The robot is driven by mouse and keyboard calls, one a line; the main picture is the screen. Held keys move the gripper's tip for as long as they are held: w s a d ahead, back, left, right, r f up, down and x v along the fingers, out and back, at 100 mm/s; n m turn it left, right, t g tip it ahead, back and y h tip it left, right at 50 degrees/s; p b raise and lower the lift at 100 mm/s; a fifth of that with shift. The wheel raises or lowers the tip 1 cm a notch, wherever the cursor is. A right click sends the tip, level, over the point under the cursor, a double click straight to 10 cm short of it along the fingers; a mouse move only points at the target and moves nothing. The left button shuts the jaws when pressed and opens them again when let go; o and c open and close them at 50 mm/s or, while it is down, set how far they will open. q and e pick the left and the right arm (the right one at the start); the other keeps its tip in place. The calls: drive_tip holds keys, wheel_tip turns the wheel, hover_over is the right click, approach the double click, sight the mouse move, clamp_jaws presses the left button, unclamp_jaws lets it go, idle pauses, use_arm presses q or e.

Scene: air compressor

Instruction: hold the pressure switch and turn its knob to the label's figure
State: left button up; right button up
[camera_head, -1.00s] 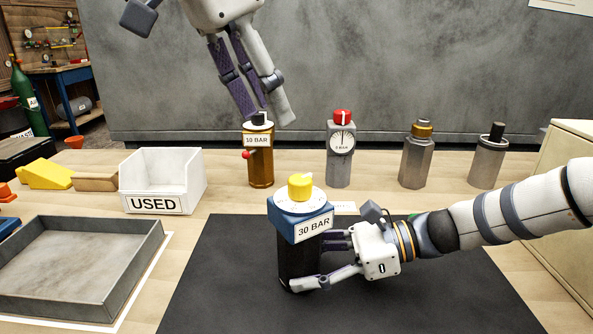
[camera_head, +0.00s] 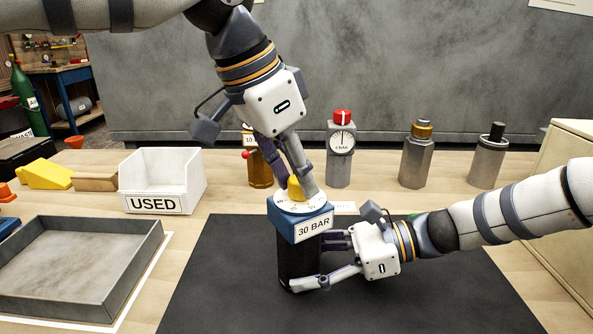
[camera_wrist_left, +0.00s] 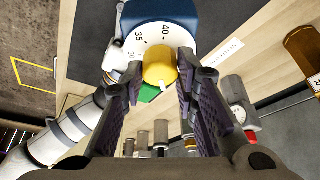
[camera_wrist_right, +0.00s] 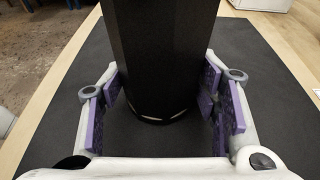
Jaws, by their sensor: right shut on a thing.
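The pressure switch has a black body (camera_head: 297,258), a blue top block (camera_head: 283,219) labelled "30 BAR", and a white dial with a yellow knob (camera_head: 295,189). It stands upright on the dark mat. My right gripper (camera_head: 318,264) is shut on the lower body from the right; the body (camera_wrist_right: 160,50) sits between its fingers in the right wrist view. My left gripper (camera_head: 297,186) is over the top, fingers open either side of the knob. In the left wrist view the knob (camera_wrist_left: 160,65) lies between the fingertips, with 35 and 40 readable on the dial; its setting is unclear.
A dark mat (camera_head: 400,300) lies under the switch. Behind stand a brass unit (camera_head: 260,172), a grey gauge unit with red cap (camera_head: 340,165) and two grey fittings (camera_head: 416,160). A white USED bin (camera_head: 160,180) and a grey tray (camera_head: 70,270) are at left.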

use_arm(q)
drive_tip(key=shift+m, duration=0.3)
clamp_jaws()
drive_tip(key=m+g, duration=0.1)
drive_tip(key=m, duration=0.1)
drive_tip(key=shift+w+m, duration=0.1)
drive_tip(key=shift+m, duration=0.3)
drive_tip(key=m+g, duration=0.1)
drive_tip(key=m, duration=0.2)
drive_tip(key=shift+w+m+g, duration=0.1)
drive_tip(key=shift+m+g, duration=0.2)
drive_tip(key=shift+g, duration=0.1)
drive_tip(key=m+g, duration=0.1)
drive_tip(key=m, duration=0.2)
drive_tip(key=m+g, duration=0.1)
drive_tip(key=m, duration=0.2)
drive_tip(key=shift+w, duration=0.15)
drive_tip(key=shift+m, duration=0.4)
drive_tip(key=o, duration=1)
unclamp_jaws()
